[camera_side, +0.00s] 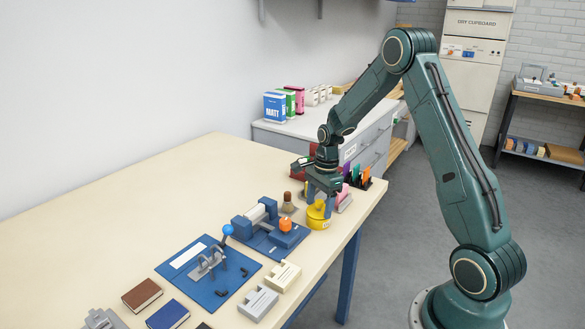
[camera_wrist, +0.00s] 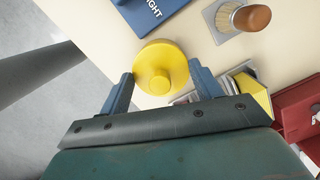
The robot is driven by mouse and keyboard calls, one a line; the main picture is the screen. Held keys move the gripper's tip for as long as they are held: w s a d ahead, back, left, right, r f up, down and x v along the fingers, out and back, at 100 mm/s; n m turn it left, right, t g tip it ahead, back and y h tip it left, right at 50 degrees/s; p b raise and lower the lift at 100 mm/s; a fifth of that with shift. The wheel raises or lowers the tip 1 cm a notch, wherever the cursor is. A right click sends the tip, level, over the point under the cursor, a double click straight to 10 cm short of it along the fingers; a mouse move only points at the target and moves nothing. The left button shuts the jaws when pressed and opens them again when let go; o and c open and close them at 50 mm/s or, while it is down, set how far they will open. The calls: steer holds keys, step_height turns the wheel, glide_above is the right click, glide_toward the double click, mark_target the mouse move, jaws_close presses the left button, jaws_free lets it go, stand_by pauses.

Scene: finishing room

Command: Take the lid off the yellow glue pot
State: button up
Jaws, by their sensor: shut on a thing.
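The yellow glue pot (camera_side: 318,222) stands upright near the right edge of the table. Its round yellow lid with a raised middle knob (camera_wrist: 160,67) shows from above in the wrist view. My gripper (camera_side: 320,204) points down over the pot. Its two blue fingers (camera_wrist: 161,76) stand on opposite sides of the lid and are shut on it. The lid appears at the pot's top; I cannot tell whether there is a gap between them. The pot's body is hidden below the lid in the wrist view.
A brush with a wooden handle (camera_wrist: 245,18) stands close by. A blue fixture with an orange knob (camera_side: 285,226) is left of the pot. A dark holder with colored items (camera_side: 365,178) is behind right. The left of the tabletop (camera_side: 130,205) is clear.

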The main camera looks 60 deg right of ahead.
mark_target(319, 201)
step_height(319, 201, up, 20)
steer(key=shift+f, duration=0.2)
stand_by(0.4)
steer(key=shift+w, duration=0.1)
stand_by(0.4)
steer(key=shift+w+f+m+t+h, duration=0.1)
steer(key=shift+w+f+m, duration=1.4)
steer(key=shift+w+f, duration=1.8)
steer(key=shift+w+f+m+t+h, duration=0.1)
steer(key=shift+w+f+m, duration=1.4)
steer(key=shift+w+f, duration=1.75)
steer(key=shift+w+f+m+t+h, duration=0.1)
steer(key=shift+w+f+m, duration=1.4)
steer(key=shift+w+f, duration=1.75)
steer(key=shift+w+r, duration=0.25)
steer(key=shift+w, duration=0.1)
steer(key=shift+f, duration=1.9)
steer(key=shift+f, duration=0.1)
